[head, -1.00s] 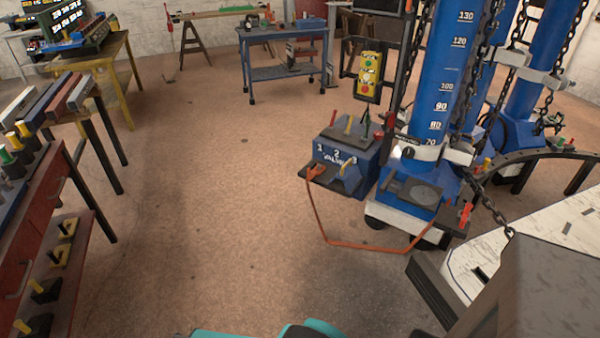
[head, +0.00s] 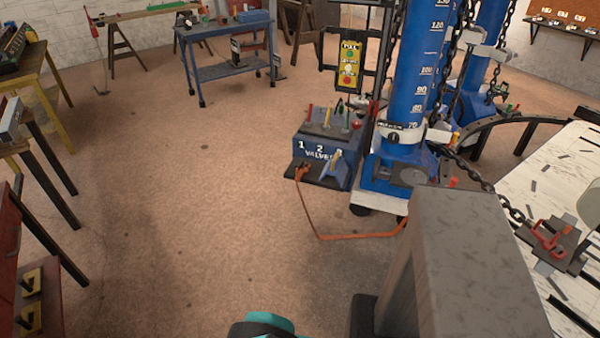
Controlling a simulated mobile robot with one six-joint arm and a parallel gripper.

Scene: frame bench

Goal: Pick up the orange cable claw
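An orange cable (head: 318,228) hangs in a loop in front of the blue valve box (head: 313,150). Its left end has a small orange claw-like piece (head: 303,172) on the dark ledge at the front of the box. The cable's right end runs toward the base of the blue tower (head: 398,180). A red-orange clamp-like piece (head: 549,239) lies on a dark plate on the white bench at right, by a chain. I cannot tell its exact shape. My gripper is not in view; a teal and black part, probably of my arm, shows at the bottom edge.
A large grey block (head: 470,265) stands close in front and hides part of the white bench (head: 505,170). A red cabinet (head: 8,250) and dark table legs line the left. A blue cart (head: 225,50) stands at the back. The floor (head: 190,200) between is clear.

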